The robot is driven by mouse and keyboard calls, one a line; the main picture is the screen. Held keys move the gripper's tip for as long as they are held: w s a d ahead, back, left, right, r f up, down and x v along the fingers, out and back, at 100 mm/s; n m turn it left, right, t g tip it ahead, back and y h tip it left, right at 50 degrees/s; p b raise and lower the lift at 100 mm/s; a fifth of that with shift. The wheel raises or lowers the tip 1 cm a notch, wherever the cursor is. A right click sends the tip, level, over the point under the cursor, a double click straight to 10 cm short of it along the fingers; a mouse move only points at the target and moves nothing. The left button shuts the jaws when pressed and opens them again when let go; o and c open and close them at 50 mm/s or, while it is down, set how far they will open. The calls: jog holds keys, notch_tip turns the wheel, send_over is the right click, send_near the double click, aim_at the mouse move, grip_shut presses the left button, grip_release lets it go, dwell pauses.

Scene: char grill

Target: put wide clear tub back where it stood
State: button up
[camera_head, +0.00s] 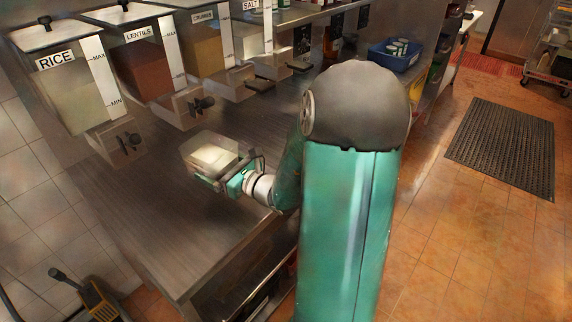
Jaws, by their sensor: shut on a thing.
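The wide clear tub (208,152) is a see-through box with pale contents. It is in the middle left of the head view, above the steel counter (150,210). My gripper (226,172) is shut on the tub at its near right side. I cannot tell whether the tub touches the counter or hangs just above it. My arm comes in from the right, and the gripper's fingers are partly hidden by the tub and the wrist.
Dispensers labelled rice (75,95), lentils (140,65) and crumbs (203,45) line the back, with spouts jutting forward. A blue bin (394,56) stands farther right. The counter's front left is bare. A dark mat (503,147) lies on the tiled floor.

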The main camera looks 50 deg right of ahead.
jog(key=s+d+r+m+h, duration=0.1)
jog(key=s+d+r, duration=0.2)
jog(key=s+d, duration=0.5)
jog(key=s+d+r+h, duration=0.1)
jog(key=s+d+r, duration=0.2)
jog(key=s+d, duration=0.45)
jog(key=w+d+f, duration=0.2)
jog(key=w+f, duration=0.1)
jog(key=w+d+f, duration=0.2)
jog(key=w+f, duration=0.1)
jog(key=w, duration=0.1)
jog(key=w+d+f, duration=0.3)
jog(key=shift+w, duration=0.25)
jog(key=shift+w+d+f, duration=0.15)
jog(key=shift+w+f, duration=0.05)
jog(key=shift+f, duration=0.25)
jog(key=shift+w+d+f, duration=0.1)
jog(key=shift+w+f, duration=0.05)
jog(key=shift+f, duration=1.5)
jog(key=shift+f, duration=0.2)
jog(key=o, duration=1.3)
jog(key=shift+o, duration=0.2)
